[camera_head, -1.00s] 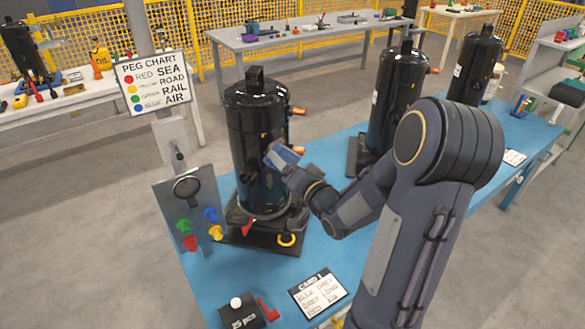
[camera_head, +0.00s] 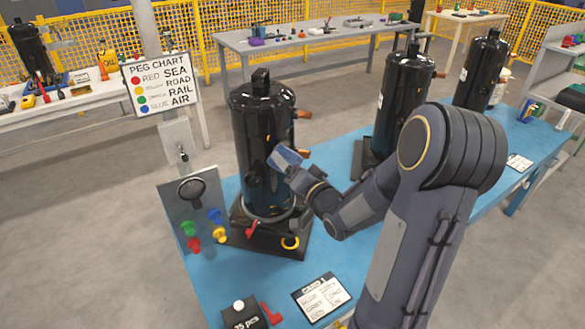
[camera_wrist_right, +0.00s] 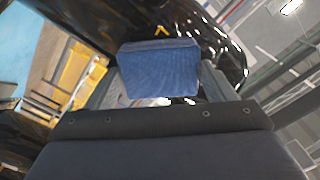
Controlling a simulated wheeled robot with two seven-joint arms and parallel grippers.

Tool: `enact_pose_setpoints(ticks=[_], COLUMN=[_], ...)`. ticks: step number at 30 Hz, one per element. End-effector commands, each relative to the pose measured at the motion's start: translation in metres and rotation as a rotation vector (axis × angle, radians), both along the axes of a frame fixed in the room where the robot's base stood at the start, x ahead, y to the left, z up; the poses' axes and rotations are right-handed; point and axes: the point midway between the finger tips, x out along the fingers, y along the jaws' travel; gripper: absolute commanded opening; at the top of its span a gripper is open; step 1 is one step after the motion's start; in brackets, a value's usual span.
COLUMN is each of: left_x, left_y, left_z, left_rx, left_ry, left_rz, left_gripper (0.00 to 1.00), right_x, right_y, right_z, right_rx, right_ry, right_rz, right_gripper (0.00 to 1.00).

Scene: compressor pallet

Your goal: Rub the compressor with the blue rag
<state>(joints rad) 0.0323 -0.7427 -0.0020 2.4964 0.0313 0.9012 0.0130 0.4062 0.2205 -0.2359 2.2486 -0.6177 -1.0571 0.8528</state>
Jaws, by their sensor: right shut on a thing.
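The nearest compressor (camera_head: 262,115), a black upright cylinder, stands on a dark base plate on the blue table (camera_head: 225,290). My right gripper (camera_head: 296,170) is at the compressor's right front side, at about mid-height. It is shut on the blue rag (camera_head: 285,157), which lies at or against the compressor's side; exact contact is hard to tell. In the right wrist view the rag (camera_wrist_right: 160,70) shows as a folded blue block between the fingers, with the glossy black compressor (camera_wrist_right: 195,25) right behind it. My left gripper is not in view.
Two more black compressors (camera_head: 402,100) (camera_head: 485,70) stand farther along the table. A peg panel (camera_head: 190,205) with coloured pegs is left of the nearest one. A white card (camera_head: 321,298) and a black box (camera_head: 243,314) lie in front. The peg chart (camera_head: 160,83) stands behind left.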

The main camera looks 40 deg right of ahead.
Motion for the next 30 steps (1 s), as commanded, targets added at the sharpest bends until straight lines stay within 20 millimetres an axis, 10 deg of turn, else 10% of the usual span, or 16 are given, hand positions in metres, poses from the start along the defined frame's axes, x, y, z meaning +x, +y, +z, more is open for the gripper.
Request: enact_pose_setpoints(ticks=[30], left_x=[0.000], left_y=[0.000], left_z=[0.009], left_rx=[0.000], left_ry=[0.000], left_rz=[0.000], left_gripper=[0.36], right_x=[0.012], right_y=[-0.001], right_z=[0.024], right_rx=[-0.001], right_ry=[-0.003], right_rz=[0.000], right_gripper=[0.58])
